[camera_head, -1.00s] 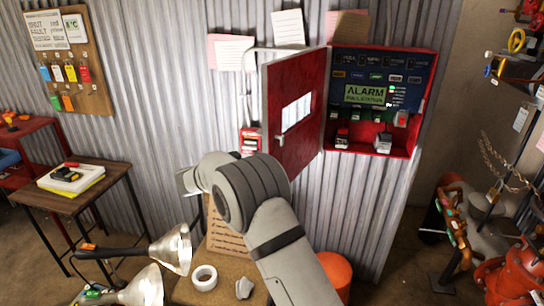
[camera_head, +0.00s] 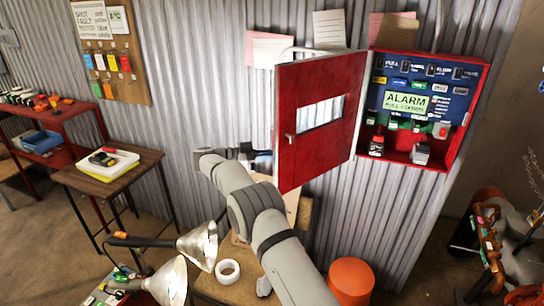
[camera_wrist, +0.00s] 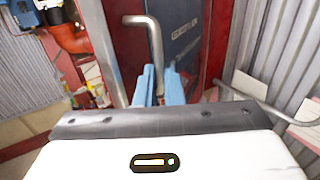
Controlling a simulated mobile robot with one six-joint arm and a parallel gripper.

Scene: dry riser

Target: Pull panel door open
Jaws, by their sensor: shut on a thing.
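The red panel door (camera_head: 313,88) stands wide open, swung to the left of the red alarm box (camera_head: 455,150) in the head view. It has a slot-shaped window and a small handle part (camera_head: 290,138) near its free edge. My gripper (camera_head: 264,158) is at the door's free edge, partly hidden by the door and my arm. In the wrist view, my gripper's blue fingers (camera_wrist: 161,85) are shut on the lower end of a bent metal handle (camera_wrist: 154,42). The dark red door surface shows behind the handle.
A corrugated metal wall (camera_head: 200,75) stands behind the door. Two lamps (camera_head: 198,244), a tape roll (camera_head: 228,271) and an orange stool (camera_head: 351,280) are below. A wooden side table (camera_head: 110,185) stands left. The box holds labelled switches and an alarm sign (camera_head: 407,103).

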